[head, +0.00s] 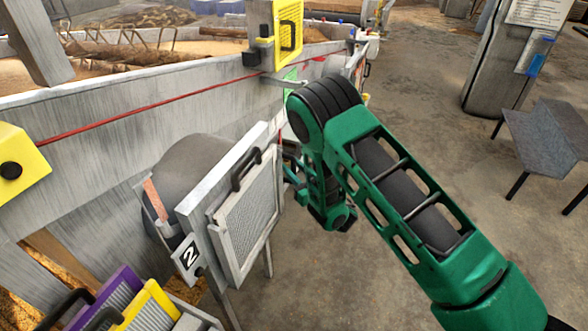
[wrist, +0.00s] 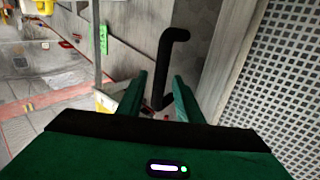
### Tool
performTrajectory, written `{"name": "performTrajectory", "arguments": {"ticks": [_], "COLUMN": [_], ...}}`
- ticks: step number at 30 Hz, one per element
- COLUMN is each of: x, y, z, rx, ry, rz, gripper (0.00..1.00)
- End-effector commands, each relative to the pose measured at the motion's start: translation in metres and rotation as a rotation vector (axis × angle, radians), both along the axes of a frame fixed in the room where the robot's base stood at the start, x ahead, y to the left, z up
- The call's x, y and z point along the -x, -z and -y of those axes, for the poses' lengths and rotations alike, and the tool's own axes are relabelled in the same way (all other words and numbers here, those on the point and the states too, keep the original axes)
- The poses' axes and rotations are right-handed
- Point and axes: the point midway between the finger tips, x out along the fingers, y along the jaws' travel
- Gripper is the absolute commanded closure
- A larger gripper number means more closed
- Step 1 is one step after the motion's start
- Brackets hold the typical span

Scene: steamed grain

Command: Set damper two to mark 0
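Damper two, a grey housing with a number 2 plate (head: 187,256), stands left of my arm in the head view. A mesh panel (head: 248,213) with a black handle (head: 245,167) faces its right side. My gripper (wrist: 159,88) is open, its two green fingers apart. In the wrist view a black bent lever (wrist: 165,52) stands ahead, its lower end showing between the fingers; I cannot tell whether they touch it. In the head view the gripper is partly hidden beside the panel's far edge. No mark scale is readable.
The mesh panel (wrist: 286,90) is close on the right in the wrist view. A long grey trough wall (head: 120,125) with a red line runs behind the damper. Purple and yellow frames (head: 150,310) stand in front. Open floor (head: 440,160) lies to the right.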

Motion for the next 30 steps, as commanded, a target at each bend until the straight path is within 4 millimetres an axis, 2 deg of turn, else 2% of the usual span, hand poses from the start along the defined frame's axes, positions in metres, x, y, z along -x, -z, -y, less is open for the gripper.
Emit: {"name": "performTrajectory", "arguments": {"ticks": [5,18,24,30], "x": [0.013,0.073,0.084,0.084], "y": [0.0,0.001,0.001,0.001], "z": [0.012,0.058,0.065,0.066], "rx": [0.0,0.002,0.0,0.0], "ry": [0.003,0.003,0.003,0.003], "rz": [-0.002,-0.004,-0.002,-0.001], "gripper": [0.68,0.68,0.68,0.68]}}
